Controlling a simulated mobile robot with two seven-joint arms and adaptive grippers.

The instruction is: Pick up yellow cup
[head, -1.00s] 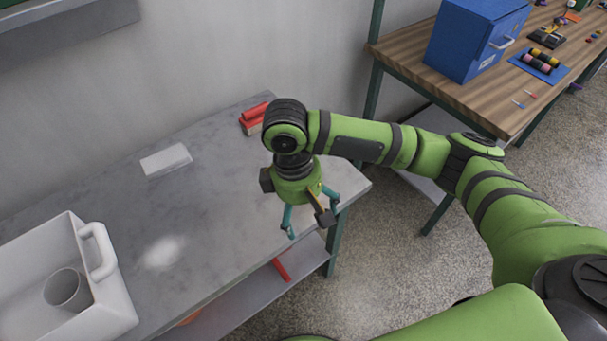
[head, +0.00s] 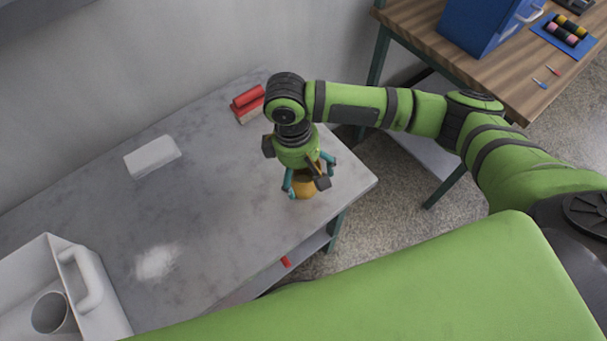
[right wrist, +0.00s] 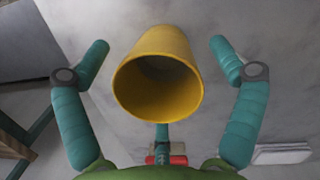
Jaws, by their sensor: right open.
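The yellow cup (head: 305,189) stands on the grey table near its right end, mostly hidden under my right gripper in the head view. In the right wrist view the yellow cup (right wrist: 158,76) shows with its open rim facing the camera. My right gripper (head: 308,188) is above and around the cup, pointing down. Its teal fingers (right wrist: 160,62) are spread on both sides of the cup, with clear gaps. A third finger shows below the cup in the wrist view. My left gripper is not in view.
A white bin (head: 101,298) with a grey cup (head: 50,314) inside stands at the lower left. A white block (head: 152,157) and a red-topped brush-like item (head: 248,101) lie toward the wall. A wooden table with a blue box (head: 480,25) is at the upper right.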

